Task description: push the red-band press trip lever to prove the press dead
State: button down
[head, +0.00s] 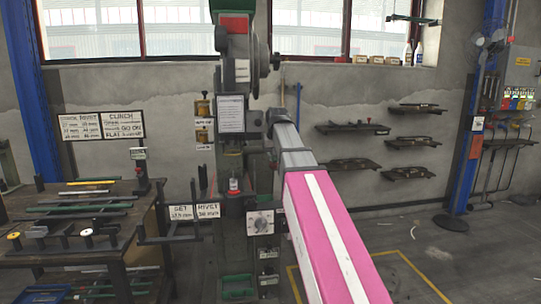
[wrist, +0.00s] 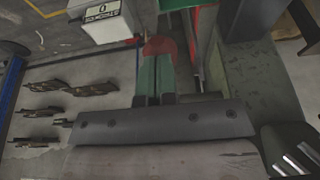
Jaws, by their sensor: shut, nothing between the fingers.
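The press with the red band (head: 235,24) stands at the centre of the head view, a tall grey column with a large wheel at its upper right. I cannot tell surely which part is the trip lever. My arm reaches up to the press from the lower right, and its end hides part of the column. In the wrist view my gripper (wrist: 161,99) is shut and empty.
A workbench (head: 75,228) with rods and tools stands at the left. A white box marked 0 (wrist: 102,21) is near the gripper in the wrist view. Wall shelves (head: 352,128) and a blue post (head: 470,140) are at the right. Open floor with yellow lines lies at lower right.

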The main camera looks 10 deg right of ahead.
aim_at(274, 166)
jog(key=shift+f, duration=0.1)
jog(key=shift+s+f, duration=0.1)
jog(key=shift+f, duration=0.75)
jog(key=shift+f, duration=1.75)
